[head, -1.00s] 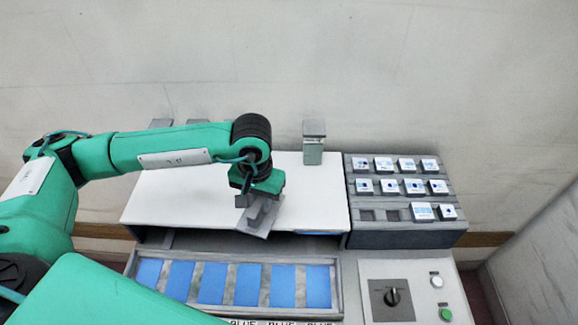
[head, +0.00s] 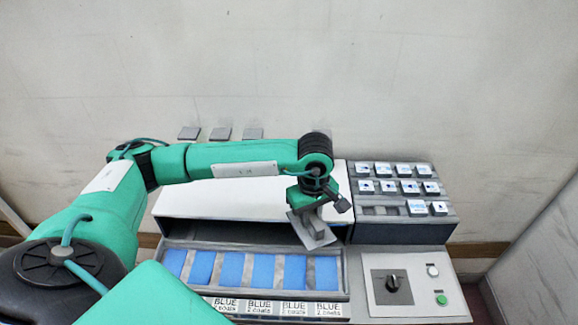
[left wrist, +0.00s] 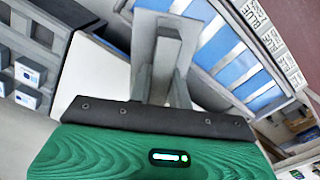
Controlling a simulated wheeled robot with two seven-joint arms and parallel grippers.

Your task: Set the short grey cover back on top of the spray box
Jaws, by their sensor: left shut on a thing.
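My left gripper (head: 306,212) is shut on a grey piece with a plate and a raised bar, which looks like the short grey cover (head: 319,238). In the head view it hangs tilted at the front right edge of a white-topped box (head: 235,197). In the left wrist view the cover's grey bar (left wrist: 167,56) lies between my fingers, and its plate lies beyond. I cannot tell for sure which housing is the spray box, or whether the cover touches anything beneath it. My right gripper is not in view.
A grey-framed trough with blue panels (head: 232,268) lies in front of the white top. A rack of white blocks (head: 402,186) stands close on the right. A control panel (head: 379,277) with a black knob and buttons is in front. Several grey caps (head: 221,133) show behind.

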